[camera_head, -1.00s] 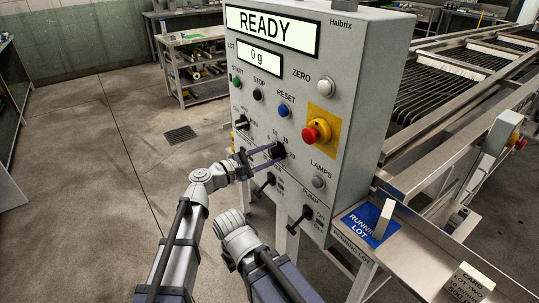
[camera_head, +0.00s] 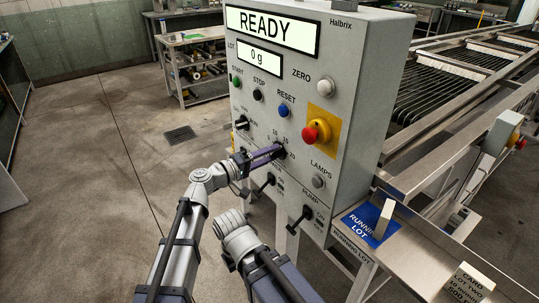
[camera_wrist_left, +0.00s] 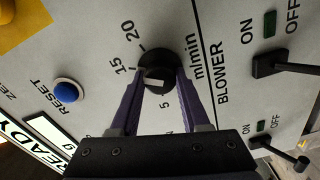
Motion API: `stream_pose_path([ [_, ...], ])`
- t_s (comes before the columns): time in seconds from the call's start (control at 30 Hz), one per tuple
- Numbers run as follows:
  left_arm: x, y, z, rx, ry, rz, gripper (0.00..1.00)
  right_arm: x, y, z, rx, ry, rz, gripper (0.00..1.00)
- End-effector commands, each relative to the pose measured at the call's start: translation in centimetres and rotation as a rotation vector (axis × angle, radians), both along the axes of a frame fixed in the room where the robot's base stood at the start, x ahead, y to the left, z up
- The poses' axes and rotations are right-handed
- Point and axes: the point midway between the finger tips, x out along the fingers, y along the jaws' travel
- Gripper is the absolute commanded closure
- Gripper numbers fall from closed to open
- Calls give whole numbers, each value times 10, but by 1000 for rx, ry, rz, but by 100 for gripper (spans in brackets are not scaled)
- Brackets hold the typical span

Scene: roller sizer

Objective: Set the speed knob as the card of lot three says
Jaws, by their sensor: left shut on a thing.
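The black speed knob (camera_head: 279,149) is on the grey control panel (camera_head: 345,130), amid a scale with 5, 15 and 20. In the left wrist view the knob (camera_wrist_left: 156,66) shows a white mark; the scale reads m/min. My left gripper (camera_head: 274,151) is shut on the knob, one purple finger on each side of it. In the wrist view its fingers (camera_wrist_left: 158,84) partly hide the scale, and I cannot tell the exact setting. A card headed lot two (camera_head: 466,285) is at the lower right; no lot three card shows. My right gripper is out of view.
Blower and pump levers (camera_head: 302,217) stick out below the knob. A yellow-backed red stop button (camera_head: 314,132) and a blue reset button (camera_head: 284,111) are above. A blue running lot plate (camera_head: 360,228) bears a pale block. The roller machine (camera_head: 460,75) stands at right.

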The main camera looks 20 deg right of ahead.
Motion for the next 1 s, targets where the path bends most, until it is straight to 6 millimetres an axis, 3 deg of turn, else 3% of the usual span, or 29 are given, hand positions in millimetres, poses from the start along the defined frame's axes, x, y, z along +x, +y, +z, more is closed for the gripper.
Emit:
stream_pose_path([
  [0.6, -1, 0, -1, 191, -518, -2, 100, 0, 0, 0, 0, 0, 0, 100],
  [1.0, -2, 0, -1, 260, -708, -3, 100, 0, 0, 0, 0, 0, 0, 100],
])
